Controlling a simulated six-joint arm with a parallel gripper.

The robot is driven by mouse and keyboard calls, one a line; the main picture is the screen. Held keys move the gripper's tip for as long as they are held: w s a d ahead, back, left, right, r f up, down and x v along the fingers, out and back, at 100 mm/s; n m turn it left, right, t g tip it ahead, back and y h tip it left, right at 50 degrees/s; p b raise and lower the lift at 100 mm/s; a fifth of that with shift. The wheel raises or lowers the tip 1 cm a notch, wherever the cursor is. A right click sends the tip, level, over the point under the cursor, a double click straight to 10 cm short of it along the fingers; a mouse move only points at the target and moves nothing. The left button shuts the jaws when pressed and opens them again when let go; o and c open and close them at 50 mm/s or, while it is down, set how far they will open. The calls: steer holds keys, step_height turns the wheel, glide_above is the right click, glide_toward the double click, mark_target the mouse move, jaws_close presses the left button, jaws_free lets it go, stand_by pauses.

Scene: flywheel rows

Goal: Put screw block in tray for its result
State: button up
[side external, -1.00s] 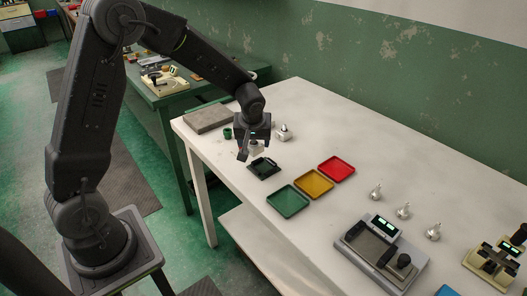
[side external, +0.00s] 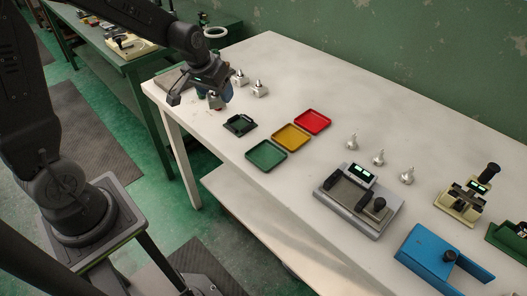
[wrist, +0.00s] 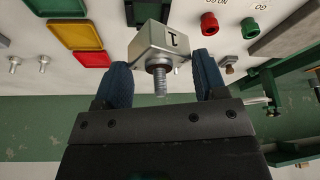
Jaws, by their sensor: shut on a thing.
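My gripper (side external: 214,98) is tilted above the far left part of the white table in the side view. In the wrist view, my gripper (wrist: 162,78) is shut on a silver screw block (wrist: 158,42), a metal block with a threaded screw and a dark mark on one face. The block is small and partly hidden in the side view. Three trays lie in a row on the table: green (side external: 266,156), yellow (side external: 291,137) and red (side external: 313,122). They also show at upper left in the wrist view.
A dark square fixture (side external: 240,125) lies between my gripper and the green tray. Several silver cone parts (side external: 378,157), a grey gauge (side external: 358,202) and a blue device (side external: 440,258) stand to the right.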

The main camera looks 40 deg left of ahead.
steer(key=w+d+f+m, duration=0.1)
steer(key=d+f, duration=0.1)
steer(key=d, duration=0.3)
steer(key=w+d+f+m, duration=0.1)
steer(key=d+f, duration=0.1)
steer(key=d, duration=0.3)
steer(key=w+d+f+m+h, duration=0.1)
steer(key=d+f, duration=0.1)
steer(key=d, duration=0.3)
steer(key=shift+w+f+t, duration=0.15)
steer(key=shift+f+t, duration=0.15)
steer(key=shift+f, duration=2.05)
steer(key=shift+f, duration=0.15)
steer(key=o, duration=1.2)
